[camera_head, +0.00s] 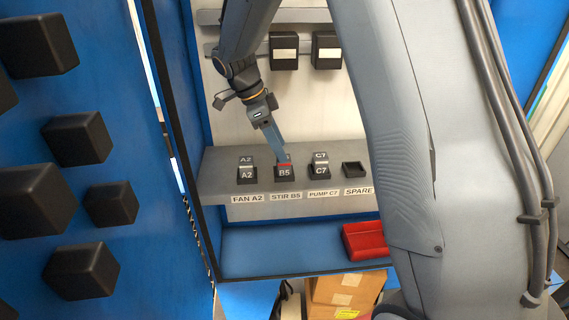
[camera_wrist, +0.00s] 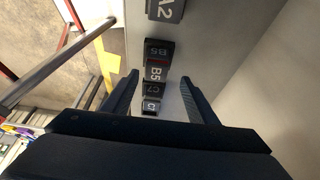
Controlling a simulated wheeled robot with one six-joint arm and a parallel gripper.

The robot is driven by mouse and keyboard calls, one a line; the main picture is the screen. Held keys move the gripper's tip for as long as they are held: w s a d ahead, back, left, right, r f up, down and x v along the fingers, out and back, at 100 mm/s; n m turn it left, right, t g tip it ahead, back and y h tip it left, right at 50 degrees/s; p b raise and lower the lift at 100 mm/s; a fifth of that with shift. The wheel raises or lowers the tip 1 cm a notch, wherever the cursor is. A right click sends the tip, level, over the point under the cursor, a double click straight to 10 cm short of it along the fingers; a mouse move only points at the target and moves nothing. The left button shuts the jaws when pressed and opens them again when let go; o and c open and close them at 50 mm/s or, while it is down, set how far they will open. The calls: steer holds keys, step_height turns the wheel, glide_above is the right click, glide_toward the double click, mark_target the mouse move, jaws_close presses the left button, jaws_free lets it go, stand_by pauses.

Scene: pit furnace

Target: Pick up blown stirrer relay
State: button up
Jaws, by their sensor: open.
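The stirrer relay marked B5 (camera_head: 285,172), dark with a red band on it, sits in its socket above the STIR B5 label (camera_head: 286,196) on a grey shelf. In the wrist view the B5 relay (camera_wrist: 156,71) lies between the lines of my two fingers, beyond the tips. My gripper (camera_head: 281,158) points down at the relay from above and partly hides its top in the head view. In the wrist view my gripper (camera_wrist: 160,85) is open, with nothing between its fingers. I cannot tell whether a finger touches the relay.
Relay A2 (camera_head: 246,174) stands left of B5, and relay C7 (camera_head: 320,171) stands right. An empty SPARE socket (camera_head: 354,170) is farther right. A red tray (camera_head: 364,241) lies on the blue ledge (camera_head: 290,248) below. Two black boxes (camera_head: 284,51) hang on the back panel.

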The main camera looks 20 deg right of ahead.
mark_target(284, 166)
steer(key=f+p, duration=0.2)
steer(key=s+d+f+p, duration=0.1)
steer(key=f, duration=0.1)
steer(key=shift+f, duration=0.1)
steer(key=shift+d+f, duration=0.1)
steer(key=shift+f, duration=0.2)
steer(key=shift+c, duration=0.4)
steer(key=c, duration=1.1)
